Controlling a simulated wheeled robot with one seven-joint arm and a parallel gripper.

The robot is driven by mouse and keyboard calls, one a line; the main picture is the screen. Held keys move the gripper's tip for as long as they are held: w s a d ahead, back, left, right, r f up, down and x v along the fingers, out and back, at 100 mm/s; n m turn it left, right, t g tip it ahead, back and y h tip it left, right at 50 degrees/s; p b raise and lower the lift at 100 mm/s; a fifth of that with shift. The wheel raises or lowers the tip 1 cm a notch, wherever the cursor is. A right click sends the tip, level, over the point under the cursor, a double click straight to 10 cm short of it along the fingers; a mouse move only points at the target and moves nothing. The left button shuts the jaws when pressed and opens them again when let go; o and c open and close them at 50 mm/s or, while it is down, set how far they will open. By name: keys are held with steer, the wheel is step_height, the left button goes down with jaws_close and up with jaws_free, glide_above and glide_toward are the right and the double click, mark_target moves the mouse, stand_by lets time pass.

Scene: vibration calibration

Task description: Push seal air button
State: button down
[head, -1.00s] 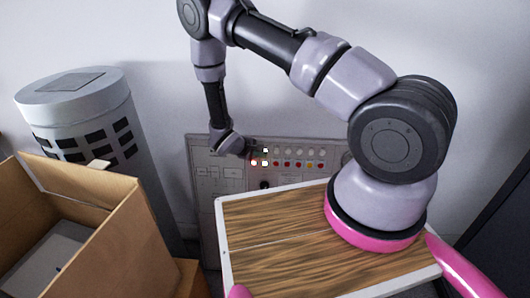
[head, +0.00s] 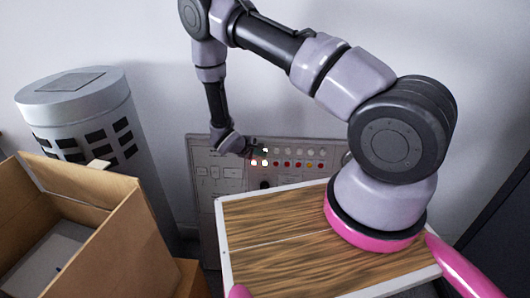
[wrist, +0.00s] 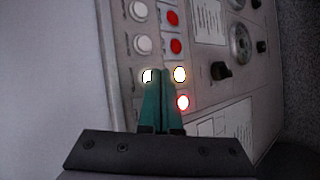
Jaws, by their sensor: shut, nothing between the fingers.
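The grey control panel (head: 225,180) stands against the wall behind the wooden-topped box. It has two rows of round buttons; their labels are too small to read, so I cannot tell which is seal air. My gripper (wrist: 160,72) is shut and empty, its teal fingertips over the panel at the left end of the rows. They partly cover a lit white button (wrist: 148,76); I cannot tell whether they touch it. A lit pale-yellow button (wrist: 180,74) is just right of the tips, with a lit red button (wrist: 183,102) below it in the wrist view.
Unlit white buttons (wrist: 142,44) and red buttons (wrist: 176,46) continue along the rows. A black knob (wrist: 221,71) sits farther right. In the head view, an open cardboard box (head: 110,225) and a grey cylinder (head: 75,105) are left. The wooden-topped box (head: 270,235) is in front.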

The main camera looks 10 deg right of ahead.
steer(key=shift+w+d+f, duration=0.1)
steer(key=shift+w, duration=0.3)
stand_by(0.6)
steer(key=shift+s, duration=0.1)
steer(key=shift+s+a, duration=0.2)
steer(key=shift+s, duration=0.5)
steer(key=shift+s+r, duration=0.1)
steer(key=shift+r, duration=0.1)
steer(key=s, duration=0.1)
steer(key=s+a, duration=0.1)
steer(key=s, duration=0.1)
steer(key=s+r, duration=0.1)
steer(key=shift+s+a, duration=0.2)
steer(key=shift+a, duration=0.1)
